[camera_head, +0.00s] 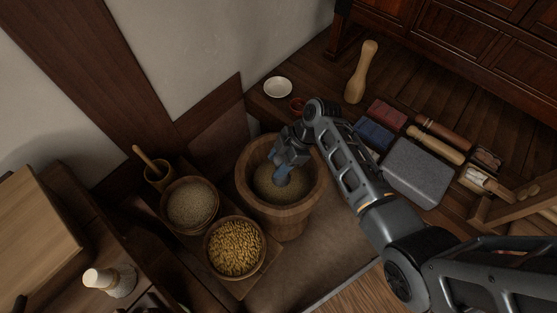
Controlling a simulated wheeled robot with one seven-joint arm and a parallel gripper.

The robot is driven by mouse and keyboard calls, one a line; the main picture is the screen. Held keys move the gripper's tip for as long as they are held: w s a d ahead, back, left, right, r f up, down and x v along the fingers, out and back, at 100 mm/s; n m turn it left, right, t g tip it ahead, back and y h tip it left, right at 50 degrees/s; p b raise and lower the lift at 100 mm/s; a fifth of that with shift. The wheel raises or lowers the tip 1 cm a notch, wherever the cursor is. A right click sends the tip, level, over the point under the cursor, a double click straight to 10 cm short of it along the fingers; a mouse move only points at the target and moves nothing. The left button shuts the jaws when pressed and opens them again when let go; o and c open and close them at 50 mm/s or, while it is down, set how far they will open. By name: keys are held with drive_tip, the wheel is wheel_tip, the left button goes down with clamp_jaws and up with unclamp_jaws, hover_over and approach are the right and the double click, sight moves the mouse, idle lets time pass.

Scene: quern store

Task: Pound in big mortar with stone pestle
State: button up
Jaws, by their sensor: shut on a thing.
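The big wooden mortar (281,217) stands near the middle of the view, a wide round tub with pale brown grainy stuff (281,190) inside. My gripper (289,158) points down into its mouth. It is shut on a blue-grey piece (282,175), which I take to be the stone pestle. Only a short part of the piece shows, upright or slightly tilted, its lower end at the grainy stuff. I cannot tell whether it presses on the bottom. My arm hides part of the mortar's right rim.
Left of the mortar stand a bowl of pale grain (190,204), a bowl of yellow grain (235,248) and a small cup with a stick (157,175). Behind right are a white saucer (278,87), a wooden pestle (361,73), a grey stone slab (416,172) and coloured blocks (388,113).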

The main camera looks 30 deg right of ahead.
drive_tip(key=shift+w+r, duration=0.1)
drive_tip(key=shift+r, duration=0.1)
wheel_tip(320, 180, up, 8)
drive_tip(key=p, duration=0.7)
drive_tip(key=shift+f, duration=0.1)
wheel_tip(320, 180, up, 9)
drive_tip(key=p, duration=0.7)
drive_tip(key=shift+p, duration=0.4)
